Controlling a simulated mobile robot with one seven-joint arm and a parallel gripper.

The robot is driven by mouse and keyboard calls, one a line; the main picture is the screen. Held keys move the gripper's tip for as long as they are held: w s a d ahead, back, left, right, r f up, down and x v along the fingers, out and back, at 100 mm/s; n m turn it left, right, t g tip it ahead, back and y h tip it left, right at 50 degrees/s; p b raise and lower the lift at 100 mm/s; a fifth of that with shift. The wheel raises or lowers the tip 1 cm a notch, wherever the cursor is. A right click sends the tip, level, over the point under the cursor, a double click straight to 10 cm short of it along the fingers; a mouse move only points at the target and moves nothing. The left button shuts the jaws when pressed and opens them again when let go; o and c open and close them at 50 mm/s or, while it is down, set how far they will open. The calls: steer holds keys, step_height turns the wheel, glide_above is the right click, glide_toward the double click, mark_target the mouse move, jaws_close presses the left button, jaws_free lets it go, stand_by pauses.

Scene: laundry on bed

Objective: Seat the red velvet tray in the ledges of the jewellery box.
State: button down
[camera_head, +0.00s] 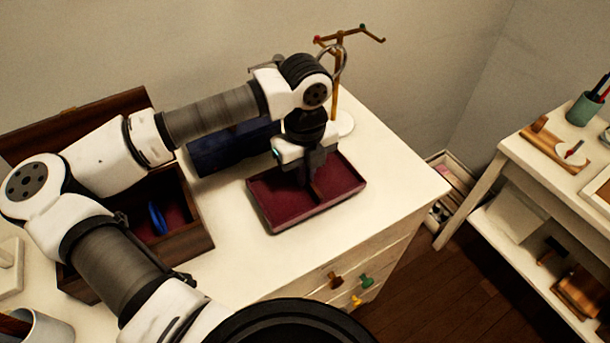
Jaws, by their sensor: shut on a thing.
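The red velvet tray (285,199) is a shallow dark red tray with a divider, at the right part of the white dresser top. My gripper (308,180) points down into it and is shut on the tray, seemingly at the divider; the fingertips are partly hidden. I cannot tell whether the tray is lifted or rests on the top. The jewellery box (190,250) is dark wood with a red inside and stands open to the left, its lid (80,122) raised behind. My arm hides much of the box and its ledges. A blue object (157,218) shows inside the box.
A dark blue box (225,150) stands behind the tray, partly behind my arm. A wooden jewellery stand (336,95) on a white base rises at the back. A white cup (40,330) is at the front left. Bare dresser top (400,180) lies right of the tray.

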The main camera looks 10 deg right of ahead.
steer(key=shift+f, duration=1.2)
steer(key=shift+f, duration=0.2)
steer(key=c, duration=1.6)
jaws_free()
steer(key=shift+o, duration=0.2)
steer(key=shift+r, duration=0.1)
